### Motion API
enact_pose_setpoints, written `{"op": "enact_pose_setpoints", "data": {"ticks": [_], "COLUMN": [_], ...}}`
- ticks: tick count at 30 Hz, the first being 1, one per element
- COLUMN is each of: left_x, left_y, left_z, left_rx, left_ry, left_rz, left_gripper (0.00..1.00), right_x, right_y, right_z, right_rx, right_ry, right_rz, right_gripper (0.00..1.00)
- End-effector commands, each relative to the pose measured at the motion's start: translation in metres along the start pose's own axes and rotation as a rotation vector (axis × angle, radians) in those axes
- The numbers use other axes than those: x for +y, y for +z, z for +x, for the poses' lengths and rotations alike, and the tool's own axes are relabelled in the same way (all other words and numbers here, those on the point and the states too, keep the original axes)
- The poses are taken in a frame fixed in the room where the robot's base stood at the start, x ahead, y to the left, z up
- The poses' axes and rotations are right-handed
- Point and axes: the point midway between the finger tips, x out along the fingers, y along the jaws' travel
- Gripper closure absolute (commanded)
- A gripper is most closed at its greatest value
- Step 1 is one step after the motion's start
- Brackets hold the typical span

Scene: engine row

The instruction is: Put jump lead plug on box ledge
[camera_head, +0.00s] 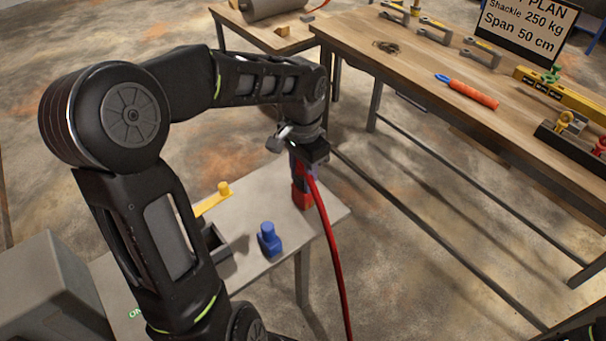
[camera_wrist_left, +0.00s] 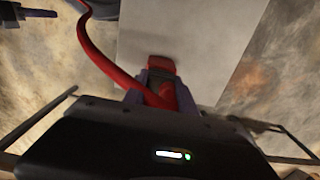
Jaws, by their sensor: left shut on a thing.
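My left gripper (camera_head: 302,172) points down over the far end of the light grey ledge (camera_head: 325,215) and is shut on the red jump lead plug (camera_head: 303,196). The plug's lower end is at or just above the surface; I cannot tell if it touches. A red lead (camera_head: 330,240) curves from the plug and hangs past the ledge's edge. In the left wrist view, the red plug (camera_wrist_left: 162,64) sits between the fingers (camera_wrist_left: 165,90) with the grey ledge (camera_wrist_left: 205,50) behind it. My right gripper is not in view.
On the ledge stand a blue plug-like piece (camera_head: 268,240), a yellow piece (camera_head: 213,200) and a dark open holder (camera_head: 214,243). A grey box (camera_head: 48,285) is at the lower left. A wooden bench (camera_head: 420,60) with shackles and an orange-handled tool (camera_head: 472,93) stands to the right, across open floor.

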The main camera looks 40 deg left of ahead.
Motion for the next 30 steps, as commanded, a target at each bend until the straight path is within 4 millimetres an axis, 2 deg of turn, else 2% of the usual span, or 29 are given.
{"op": "enact_pose_setpoints", "data": {"ticks": [1,9,20,26,30], "left_x": [0.000,0.000,0.000,0.000,0.000], "left_y": [0.000,0.000,0.000,-0.001,-0.001], "left_z": [0.001,0.001,-0.005,-0.033,-0.062], "left_rx": [0.000,0.000,0.001,0.004,0.005], "left_ry": [0.000,0.000,-0.001,-0.003,-0.003], "left_rz": [0.000,0.000,0.000,0.001,0.001], "left_gripper": [0.66,0.46,0.46,0.46,0.46], "right_x": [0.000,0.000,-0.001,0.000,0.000], "right_y": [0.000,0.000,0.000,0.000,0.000], "right_z": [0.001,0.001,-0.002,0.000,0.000], "right_rx": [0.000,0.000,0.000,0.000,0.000], "right_ry": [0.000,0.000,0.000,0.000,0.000], "right_rz": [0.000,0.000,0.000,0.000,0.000], "right_gripper": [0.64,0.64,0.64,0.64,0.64]}}
